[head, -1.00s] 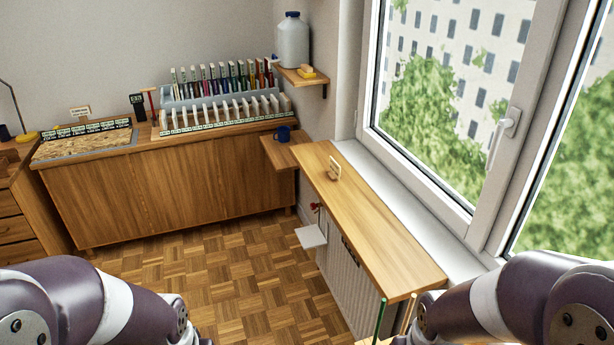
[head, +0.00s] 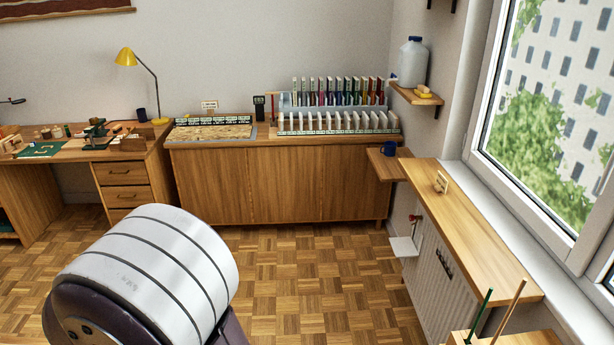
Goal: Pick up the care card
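No card in view can be read as the care card for certain. Another small white sign (head: 209,105) stands at the back of the low wooden cabinet against the wall. Their writing is too small to read. Neither of my grippers is in view; only part of my own arm shows at the bottom left.
The wooden sill board (head: 480,233) runs along the window at the right. The low cabinet (head: 270,185) carries racks of upright pieces (head: 338,123). A desk (head: 60,158) with a yellow lamp (head: 126,57) stands at the left. The parquet floor (head: 310,285) between is clear.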

